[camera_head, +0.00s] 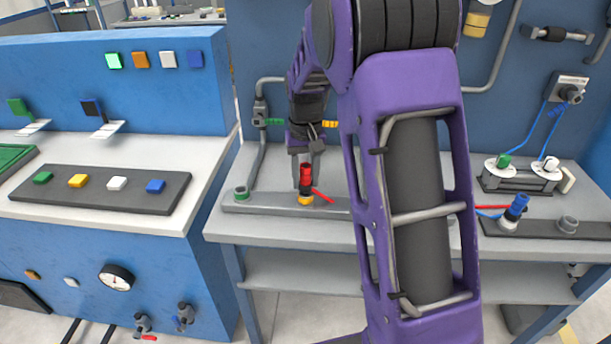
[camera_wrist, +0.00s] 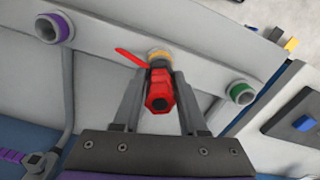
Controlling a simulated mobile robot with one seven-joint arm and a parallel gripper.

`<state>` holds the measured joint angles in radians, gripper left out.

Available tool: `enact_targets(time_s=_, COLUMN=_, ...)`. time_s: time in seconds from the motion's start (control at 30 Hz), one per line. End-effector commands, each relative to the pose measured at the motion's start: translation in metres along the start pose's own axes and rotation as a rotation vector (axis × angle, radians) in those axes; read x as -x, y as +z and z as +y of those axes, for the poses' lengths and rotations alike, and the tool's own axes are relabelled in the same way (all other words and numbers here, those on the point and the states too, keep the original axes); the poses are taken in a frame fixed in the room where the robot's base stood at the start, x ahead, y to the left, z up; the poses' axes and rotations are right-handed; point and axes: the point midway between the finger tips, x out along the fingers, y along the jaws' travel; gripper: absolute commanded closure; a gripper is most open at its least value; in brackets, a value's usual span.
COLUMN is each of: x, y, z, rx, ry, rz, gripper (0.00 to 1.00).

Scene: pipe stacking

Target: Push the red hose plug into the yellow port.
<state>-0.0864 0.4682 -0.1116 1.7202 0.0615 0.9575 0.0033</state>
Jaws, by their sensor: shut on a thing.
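The red hose plug (camera_head: 306,175) is held upright between the fingers of my gripper (camera_head: 307,158) in the head view. Its lower end is dark and meets the yellow port (camera_head: 306,200) on the grey bar; how deep it sits I cannot tell. In the wrist view the red plug (camera_wrist: 159,92) is between the two grey fingers of my gripper (camera_wrist: 160,85), in line with the yellow port (camera_wrist: 159,56), which is partly hidden behind it. A red lever or hose piece sticks out to one side near the port.
A green port (camera_head: 241,193) stands left on the same bar. A purple port (camera_wrist: 54,28) is at the other end in the wrist view. A blue plug (camera_head: 515,208) stands on a dark bar at right. My purple arm hides the middle of the bench.

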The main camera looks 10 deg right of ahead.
Motion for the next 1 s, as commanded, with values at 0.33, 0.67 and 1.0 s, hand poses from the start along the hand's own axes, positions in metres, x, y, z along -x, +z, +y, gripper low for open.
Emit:
enact_targets(time_s=0.33, x=-0.010, y=0.000, z=0.000, rx=0.000, ry=0.000, rz=0.000, gripper=1.00)
enact_targets(time_s=0.67, x=-0.013, y=0.000, z=0.000, rx=0.000, ry=0.000, rz=0.001, gripper=1.00)
enact_targets(time_s=1.0, x=-0.012, y=0.000, z=0.000, rx=0.000, ry=0.000, rz=0.001, gripper=0.23)
